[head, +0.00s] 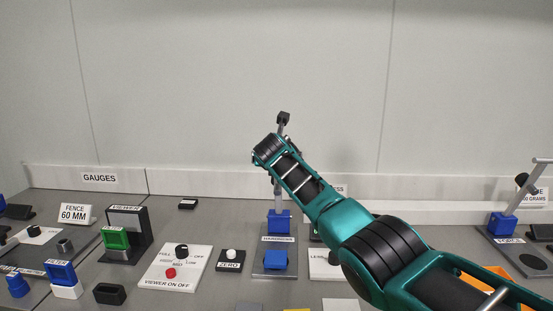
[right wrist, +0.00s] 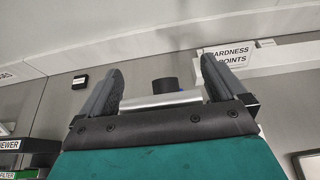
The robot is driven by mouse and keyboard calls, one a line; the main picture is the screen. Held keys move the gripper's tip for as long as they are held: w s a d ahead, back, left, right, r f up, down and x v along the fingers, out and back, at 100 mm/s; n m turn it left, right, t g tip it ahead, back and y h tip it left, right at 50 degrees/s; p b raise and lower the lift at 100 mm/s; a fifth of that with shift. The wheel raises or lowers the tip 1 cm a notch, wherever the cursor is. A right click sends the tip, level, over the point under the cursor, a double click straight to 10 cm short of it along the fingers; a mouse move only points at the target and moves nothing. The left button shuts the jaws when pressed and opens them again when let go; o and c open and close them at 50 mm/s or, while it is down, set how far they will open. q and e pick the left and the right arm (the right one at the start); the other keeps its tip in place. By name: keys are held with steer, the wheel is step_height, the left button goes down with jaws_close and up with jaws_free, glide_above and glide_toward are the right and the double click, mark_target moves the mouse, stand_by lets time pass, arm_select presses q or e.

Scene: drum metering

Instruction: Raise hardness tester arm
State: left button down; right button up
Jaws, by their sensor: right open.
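The hardness tester stands on the bench in the head view, with a blue block (head: 279,222) at the foot of a grey post and a blue pad (head: 274,260) in front. A black knob (head: 283,118) tops its upright arm. My right arm crosses in front and hides the middle of the tester. In the right wrist view my right gripper (right wrist: 162,66) is open, its two fingers apart. My left gripper is not in view.
A hardness points sign (right wrist: 227,56) stands beyond the right finger. Left of the tester are a zero button plate (head: 231,261), a viewer control panel (head: 174,268) and a viewer stand (head: 126,220). A force device (head: 506,223) stands at the right. Space above the bench is clear.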

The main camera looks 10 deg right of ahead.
steer(key=v, duration=1.2)
steer(key=shift+s, duration=0.3)
steer(key=shift+c, duration=0.2)
